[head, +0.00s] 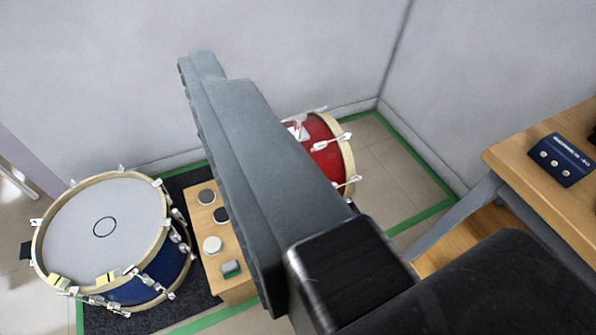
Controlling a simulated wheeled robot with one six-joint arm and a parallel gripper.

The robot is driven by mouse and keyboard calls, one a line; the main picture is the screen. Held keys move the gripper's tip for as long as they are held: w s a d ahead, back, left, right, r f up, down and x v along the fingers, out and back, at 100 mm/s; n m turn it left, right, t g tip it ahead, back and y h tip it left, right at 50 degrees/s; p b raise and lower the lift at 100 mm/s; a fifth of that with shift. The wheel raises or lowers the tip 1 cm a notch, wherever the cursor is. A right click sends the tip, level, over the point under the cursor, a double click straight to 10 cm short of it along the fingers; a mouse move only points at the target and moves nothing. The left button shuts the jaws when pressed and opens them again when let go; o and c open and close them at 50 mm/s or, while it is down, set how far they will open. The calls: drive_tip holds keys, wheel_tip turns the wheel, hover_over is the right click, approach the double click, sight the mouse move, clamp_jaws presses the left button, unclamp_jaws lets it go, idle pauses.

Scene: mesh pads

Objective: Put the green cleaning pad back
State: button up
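A small grey-green pad (231,268), which looks like the green cleaning pad, lies at the near end of the top of a low wooden box (237,290). A white round pad (212,245) and two dark round pads (206,196) lie in a row behind it on the same box. My gripper (215,72) reaches from the lower right to the upper middle, above the scene, and its fingers overlap in this view. I cannot tell whether they are open or shut, and I see nothing held. The gripper hides the right part of the box top.
A blue drum (70,225) with a white head stands left of the box on a dark mat (200,300). A red drum (322,150) stands behind my gripper, partly hidden. A wooden table (525,160) with a blue device (553,160) is at the right. Green tape (410,150) marks the floor.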

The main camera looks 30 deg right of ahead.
drive_tip(key=shift+t, duration=0.5)
drive_tip(key=s+r, duration=0.1)
drive_tip(key=s, duration=0.1)
drive_tip(key=s+r, duration=0.1)
drive_tip(key=s, duration=0.1)
drive_tip(key=shift+r, duration=0.3)
